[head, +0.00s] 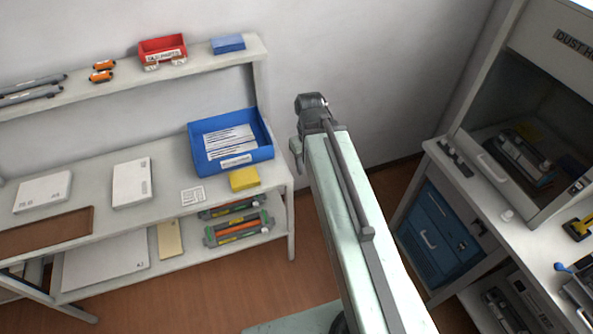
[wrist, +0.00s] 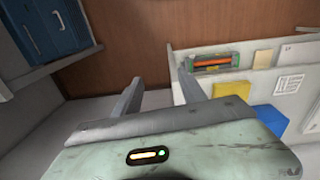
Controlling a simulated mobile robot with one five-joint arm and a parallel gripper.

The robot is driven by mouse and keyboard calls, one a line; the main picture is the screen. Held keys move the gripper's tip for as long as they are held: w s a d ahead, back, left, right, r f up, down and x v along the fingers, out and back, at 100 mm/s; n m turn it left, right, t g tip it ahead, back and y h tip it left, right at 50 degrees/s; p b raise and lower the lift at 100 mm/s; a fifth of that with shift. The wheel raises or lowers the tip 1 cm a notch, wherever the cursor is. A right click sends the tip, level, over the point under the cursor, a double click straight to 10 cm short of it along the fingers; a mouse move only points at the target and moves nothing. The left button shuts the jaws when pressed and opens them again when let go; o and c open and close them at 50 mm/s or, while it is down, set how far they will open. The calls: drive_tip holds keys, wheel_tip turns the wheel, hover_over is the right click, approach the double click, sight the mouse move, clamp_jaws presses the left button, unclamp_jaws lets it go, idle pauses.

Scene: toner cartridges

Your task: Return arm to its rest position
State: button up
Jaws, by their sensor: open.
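My arm stretches up and away through the middle of the head view, over the floor between the left bench and the right cabinet. My gripper shows in the wrist view (wrist: 158,92), its two fingers apart with nothing between them. In the head view the gripper end is mostly hidden behind the arm's far end. Toner cartridges (head: 238,230) with orange and green parts lie on the lower shelf of the left bench, apart from the gripper. One cartridge also shows in the wrist view (wrist: 215,63).
A blue bin (head: 265,152) with papers and a yellow block (head: 244,179) stand on the left bench. A red bin (head: 150,46) is on the upper shelf. A dust hood (head: 515,70) and blue drawers (head: 432,238) stand at right. Floor between is clear.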

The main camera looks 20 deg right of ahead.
drive_tip(key=a+f+m+b, duration=0.1)
drive_tip(key=a, duration=0.5)
drive_tip(key=shift+s+a, duration=0.25)
drive_tip(key=shift+s, duration=0.2)
drive_tip(key=shift+c, duration=1.4)
drive_tip(key=shift+d, duration=0.1)
